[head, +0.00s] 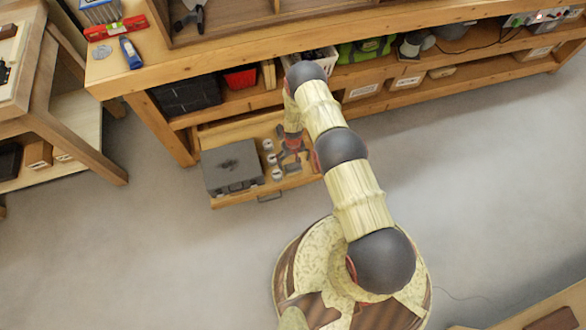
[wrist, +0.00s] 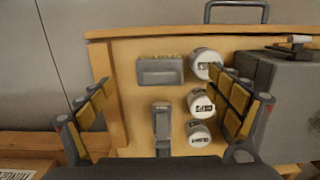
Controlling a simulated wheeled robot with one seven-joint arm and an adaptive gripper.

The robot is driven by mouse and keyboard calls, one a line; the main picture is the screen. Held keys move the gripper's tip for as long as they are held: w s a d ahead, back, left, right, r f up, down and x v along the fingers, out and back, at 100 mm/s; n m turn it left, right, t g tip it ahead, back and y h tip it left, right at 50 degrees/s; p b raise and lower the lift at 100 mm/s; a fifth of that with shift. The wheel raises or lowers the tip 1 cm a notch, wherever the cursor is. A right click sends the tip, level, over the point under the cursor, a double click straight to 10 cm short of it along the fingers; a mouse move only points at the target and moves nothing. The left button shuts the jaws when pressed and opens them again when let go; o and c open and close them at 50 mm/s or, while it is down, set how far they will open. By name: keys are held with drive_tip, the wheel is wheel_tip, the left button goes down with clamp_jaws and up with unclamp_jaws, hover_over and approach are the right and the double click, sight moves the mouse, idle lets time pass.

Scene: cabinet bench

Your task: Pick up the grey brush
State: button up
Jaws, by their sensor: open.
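My gripper (wrist: 160,82) is open, its two fingers spread wide above an open wooden drawer (wrist: 125,60). In the head view my gripper (head: 293,152) is over the drawer's right part, partly hidden by my arm. In the wrist view a grey block with a pale, ridged edge (wrist: 160,71), which looks like the grey brush, lies between the fingertips near the drawer front. A narrower grey piece (wrist: 162,122) lies below it in the picture; I cannot tell whether they are joined. Nothing is held.
White labelled jars (wrist: 200,103) stand in a row just right of the grey pieces, close to the right finger. A grey metal box (head: 232,166) fills the drawer's left part in the head view. Bench shelves (head: 240,101) stand behind; the floor in front is clear.

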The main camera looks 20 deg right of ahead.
sight(293, 165)
drive_tip(key=shift+w+f, duration=0.15)
drive_tip(key=shift+w, duration=0.3)
drive_tip(key=shift+w+f+t, duration=0.2)
drive_tip(key=shift+w+t, duration=0.05)
drive_tip(key=shift+t, duration=0.05)
drive_tip(key=f+b, duration=0.1)
drive_tip(key=f, duration=0.1)
drive_tip(key=f+b, duration=0.1)
drive_tip(key=f, duration=0.2)
drive_tip(key=f+b, duration=0.2)
drive_tip(key=shift+w+d+f, duration=0.1)
drive_tip(key=shift+w+f, duration=0.1)
drive_tip(key=shift+w, duration=0.1)
drive_tip(key=shift+c, duration=0.4)
drive_tip(key=shift+s, duration=0.15)
drive_tip(key=c, duration=1.1)
